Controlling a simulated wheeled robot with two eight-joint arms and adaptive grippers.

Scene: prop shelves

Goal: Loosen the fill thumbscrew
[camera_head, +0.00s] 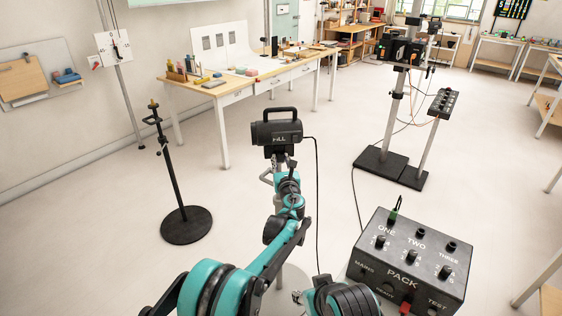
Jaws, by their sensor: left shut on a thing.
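The black fill lamp (275,132), with "FILL" lettering partly covered and a handle on top, stands upright in the middle of the head view. My left gripper (281,158) reaches up from below and is at the mount just under the lamp head. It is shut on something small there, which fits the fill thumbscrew. The thumbscrew itself is hidden by the gripper and wrist, so its turn cannot be seen. Most of the lamp's stand is hidden behind my left arm. My right gripper is not in view.
A black pack box (368,248) with knobs and sockets stands at the lower right. A cable (317,190) hangs from the lamp. A black stand (174,180) is at the left; a workbench (224,101) and another stand (394,115) are behind. Open floor lies between.

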